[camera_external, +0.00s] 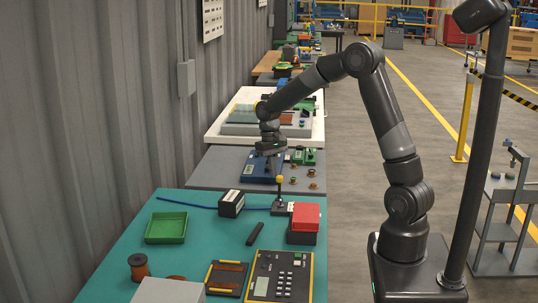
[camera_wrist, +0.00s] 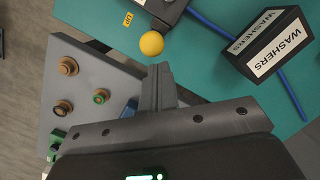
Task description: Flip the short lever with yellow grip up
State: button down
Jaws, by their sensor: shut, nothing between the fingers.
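The short lever with a round yellow grip (camera_external: 279,179) stands upright on a small dark base (camera_external: 279,207) on the teal table mat. In the wrist view the yellow ball grip (camera_wrist: 151,43) is just past my fingertips, with part of its dark base at the top edge. My gripper (camera_external: 268,168) is above and slightly left of the grip in the external view. In the wrist view my gripper (camera_wrist: 160,70) is shut and empty, its fingers pressed together. A gap shows between fingertips and ball there; the exact depth between them is unclear.
A black WASHERS box (camera_external: 230,204) and a blue rod (camera_external: 187,204) lie left of the lever. A red-topped box (camera_external: 305,217) is close on its right. A green tray (camera_external: 166,227) stands farther left. A grey bench (camera_external: 215,168) with a blue fixture lies behind.

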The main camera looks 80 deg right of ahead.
jog(key=shift+s+a, duration=0.1)
jog(key=shift+s, duration=0.15)
dwell(0.3)
jog(key=shift+s+t, duration=0.25)
jog(key=shift+t, duration=0.15)
jog(key=shift+s+r, duration=0.1)
jog(key=shift+s, duration=0.1)
jog(key=shift+s+f+n+t, duration=0.1)
jog(key=shift+s+f+t, duration=0.25)
jog(key=shift+s+t, duration=0.7)
jog(key=shift+s+f+n+t, duration=0.1)
jog(key=shift+s+f+t, duration=0.4)
jog(key=shift+s, duration=1)
jog(key=shift+s+f+n+t, duration=0.1)
jog(key=shift+s+f+t, duration=0.15)
jog(key=shift+s+t, duration=0.85)
jog(key=shift+s, duration=0.1)
jog(key=shift+w+f, duration=0.15)
jog(key=shift+w, duration=0.65)
